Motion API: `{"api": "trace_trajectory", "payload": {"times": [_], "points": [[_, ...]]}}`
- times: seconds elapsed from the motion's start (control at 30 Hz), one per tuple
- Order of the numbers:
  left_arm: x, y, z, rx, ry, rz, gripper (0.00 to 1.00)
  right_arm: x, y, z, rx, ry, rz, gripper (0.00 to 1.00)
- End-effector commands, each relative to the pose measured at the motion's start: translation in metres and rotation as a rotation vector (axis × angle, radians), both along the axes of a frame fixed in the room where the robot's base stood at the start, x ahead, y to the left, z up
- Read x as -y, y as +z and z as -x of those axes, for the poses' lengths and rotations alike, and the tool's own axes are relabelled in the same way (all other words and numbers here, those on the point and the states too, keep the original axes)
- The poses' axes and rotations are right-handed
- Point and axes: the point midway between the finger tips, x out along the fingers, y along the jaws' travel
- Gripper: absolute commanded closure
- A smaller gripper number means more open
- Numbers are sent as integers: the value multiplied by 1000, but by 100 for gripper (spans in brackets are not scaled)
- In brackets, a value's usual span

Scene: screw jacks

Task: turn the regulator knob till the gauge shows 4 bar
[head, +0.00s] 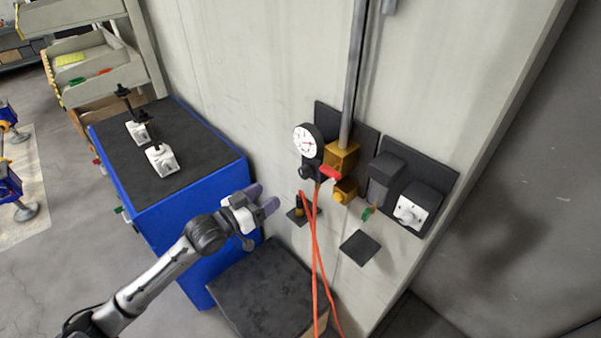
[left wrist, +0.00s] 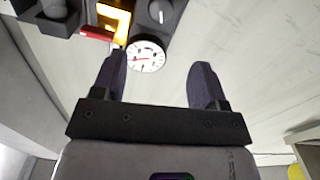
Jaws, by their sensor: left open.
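The gauge (head: 304,142) is a round white dial in a black case on the wall; it also shows in the left wrist view (left wrist: 146,57). Its red needle shows, but the figures are too small to read. The black regulator knob (head: 305,172) sits just below the gauge; in the left wrist view the knob (left wrist: 158,13) carries a white mark line. My left gripper (head: 263,198) is open and empty, left of the knob and apart from it. In the left wrist view its fingers (left wrist: 158,76) point toward the gauge and knob. My right gripper is out of view.
Right of the knob are a brass-yellow valve body (head: 341,158) with a red lever (head: 330,174) and a grey pipe. Orange hoses (head: 315,250) hang below. A switch box (head: 412,206) is further right. A blue cabinet (head: 185,225) with a black top stands left, a dark-topped box (head: 265,285) below.

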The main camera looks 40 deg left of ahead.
Motion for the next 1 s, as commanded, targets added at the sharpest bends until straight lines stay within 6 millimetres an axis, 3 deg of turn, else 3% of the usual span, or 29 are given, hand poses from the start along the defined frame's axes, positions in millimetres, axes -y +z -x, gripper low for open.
{"api": "trace_trajectory", "payload": {"times": [0.6, 1.0], "points": [[13, 2, -100, -1, 1, 0, 33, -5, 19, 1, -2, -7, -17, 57], [17, 0, -128, -2, 1, -1, 33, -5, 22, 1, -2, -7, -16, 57]]}}
